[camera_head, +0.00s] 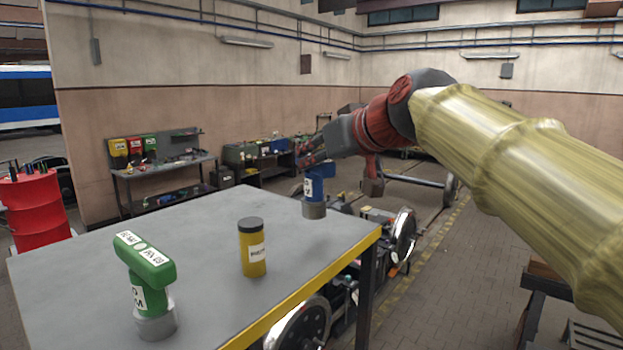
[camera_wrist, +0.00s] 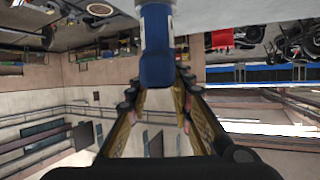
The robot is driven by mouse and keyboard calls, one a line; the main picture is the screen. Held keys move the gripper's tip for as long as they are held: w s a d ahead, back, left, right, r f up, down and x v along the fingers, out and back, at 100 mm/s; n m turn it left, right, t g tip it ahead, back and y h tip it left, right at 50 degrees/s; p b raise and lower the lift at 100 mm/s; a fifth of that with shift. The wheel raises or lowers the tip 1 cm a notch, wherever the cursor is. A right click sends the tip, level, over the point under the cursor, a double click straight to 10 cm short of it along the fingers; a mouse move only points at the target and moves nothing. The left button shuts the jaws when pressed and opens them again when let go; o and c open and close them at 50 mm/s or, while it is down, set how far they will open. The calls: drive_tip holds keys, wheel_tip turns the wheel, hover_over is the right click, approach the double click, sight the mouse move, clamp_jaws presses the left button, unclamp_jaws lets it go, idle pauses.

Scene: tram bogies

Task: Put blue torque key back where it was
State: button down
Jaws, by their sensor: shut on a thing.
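The blue torque key (camera_head: 314,188) is upright, with its grey round base at the table's far right edge. I cannot tell whether the base touches the table top or hangs just above it. My gripper (camera_head: 313,157) reaches in from the right and is shut on the key's upper part. In the wrist view, the blue key (camera_wrist: 157,60) sits between the fingers of my gripper (camera_wrist: 158,84). The grey table (camera_head: 190,235) has a yellow front edge. A green torque key (camera_head: 145,265) stands upright on its near left part.
A yellow canister (camera_head: 252,248) with a dark lid stands mid-table, between the green and blue keys. Bogie parts with wheels (camera_head: 403,235) lie beyond the table's right edge. A red barrel (camera_head: 32,208) is at far left. The table's left middle is clear.

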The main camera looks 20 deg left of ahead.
sight(311, 178)
drive_tip(key=f, duration=0.1)
drive_tip(key=w+f, duration=0.1)
drive_tip(key=f, duration=0.1)
drive_tip(key=a+f, duration=0.1)
drive_tip(key=shift+w+a+f, duration=0.1)
drive_tip(key=shift+w+f, duration=0.05)
drive_tip(key=shift+s+f, duration=0.2)
drive_tip(key=shift+w, duration=0.1)
drive_tip(key=c, duration=1.6)
unclamp_jaws()
drive_tip(key=shift+f, duration=0.15)
